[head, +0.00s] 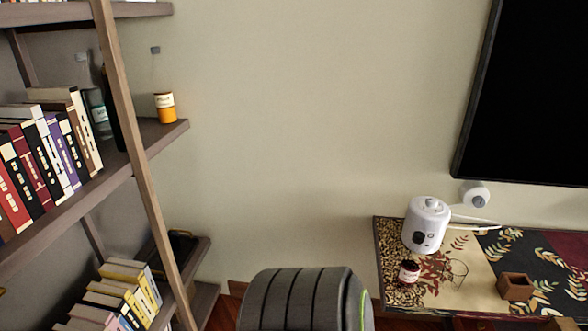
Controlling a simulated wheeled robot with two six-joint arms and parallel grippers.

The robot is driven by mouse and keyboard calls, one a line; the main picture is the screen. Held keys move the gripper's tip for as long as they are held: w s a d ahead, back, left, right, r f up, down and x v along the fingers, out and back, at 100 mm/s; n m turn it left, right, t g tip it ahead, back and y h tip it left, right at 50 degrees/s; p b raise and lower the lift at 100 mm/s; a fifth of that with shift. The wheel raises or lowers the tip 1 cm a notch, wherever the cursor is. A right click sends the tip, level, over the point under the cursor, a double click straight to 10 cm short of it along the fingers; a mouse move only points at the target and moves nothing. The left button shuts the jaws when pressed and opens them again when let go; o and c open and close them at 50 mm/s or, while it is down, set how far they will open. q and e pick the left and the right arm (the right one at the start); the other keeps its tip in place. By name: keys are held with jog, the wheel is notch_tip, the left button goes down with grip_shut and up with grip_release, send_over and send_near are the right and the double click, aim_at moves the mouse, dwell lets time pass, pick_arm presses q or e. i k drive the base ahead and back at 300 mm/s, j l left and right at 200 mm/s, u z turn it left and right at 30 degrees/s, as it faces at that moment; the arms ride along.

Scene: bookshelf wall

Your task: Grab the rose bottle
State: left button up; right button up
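No bottle in the head view is clearly rose coloured. Behind the shelf post stand a clear greenish bottle (98,113) and a dark bottle (116,122), partly hidden. A small dark red jar or bottle with a pale label (408,272) stands on the patterned table at the right. Neither of my grippers is in view.
Books (45,160) fill the shelf left of the bottles. A wooden post (133,140) crosses in front. A white appliance (426,224) and a brown box (515,287) stand on the table (470,290). A ribbed dark grey rounded thing (300,300) is at bottom centre.

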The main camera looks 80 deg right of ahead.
aim_at(410, 263)
jog(key=k+z, duration=0.1)
jog(key=z, duration=0.25)
jog(key=k+z, duration=0.15)
jog(key=z, duration=0.2)
jog(key=k+z, duration=0.15)
jog(key=z, duration=1.15)
